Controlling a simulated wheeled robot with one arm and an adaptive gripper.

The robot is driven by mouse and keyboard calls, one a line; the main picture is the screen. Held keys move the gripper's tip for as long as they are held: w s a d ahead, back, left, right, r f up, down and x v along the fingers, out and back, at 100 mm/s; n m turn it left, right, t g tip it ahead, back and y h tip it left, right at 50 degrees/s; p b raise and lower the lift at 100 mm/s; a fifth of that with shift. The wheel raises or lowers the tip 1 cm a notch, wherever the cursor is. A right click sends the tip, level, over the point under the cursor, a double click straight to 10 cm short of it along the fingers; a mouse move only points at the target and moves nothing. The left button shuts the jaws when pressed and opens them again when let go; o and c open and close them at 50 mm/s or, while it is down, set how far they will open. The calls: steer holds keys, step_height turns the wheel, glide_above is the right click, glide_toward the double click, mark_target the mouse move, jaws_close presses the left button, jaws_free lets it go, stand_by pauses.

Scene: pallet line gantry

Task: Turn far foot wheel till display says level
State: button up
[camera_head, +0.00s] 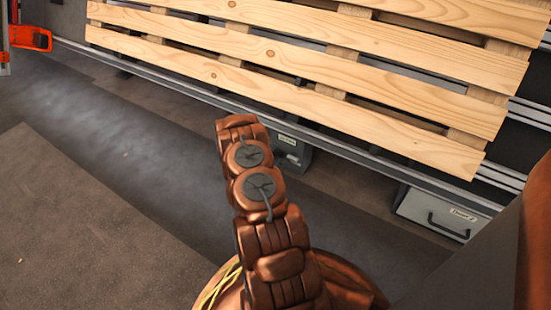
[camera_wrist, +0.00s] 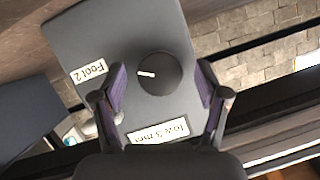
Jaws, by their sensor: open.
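In the wrist view a dark round foot wheel (camera_wrist: 160,74) with a white mark pointing left sits on a grey housing (camera_wrist: 105,30). A white label (camera_wrist: 89,70) left of it reads "Foot 2", upside down. The display (camera_wrist: 158,130) reads "low 3 mm", also upside down. My gripper (camera_wrist: 161,70) is open, with one finger on each side of the wheel and a visible gap on both sides. In the head view my arm hides the gripper and wheel; a small grey box (camera_head: 292,152) shows beyond the arm, below the rail.
A wooden pallet (camera_head: 300,55) lies on the line above the metal rail (camera_head: 350,150). A grey drawer unit (camera_head: 437,213) with a black handle hangs at the right. An orange-red part (camera_head: 32,38) stands at far left. The floor (camera_head: 70,220) at left is clear.

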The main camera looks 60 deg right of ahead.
steer(key=shift+d, duration=0.1)
steer(key=shift+c, duration=0.4)
steer(key=c, duration=1)
steer(key=shift+d, duration=0.15)
steer(key=shift+c, duration=0.4)
steer(key=shift+s+a+r+p, duration=0.1)
steer(key=shift+a+r+p, duration=0.1)
steer(key=shift+p, duration=0.75)
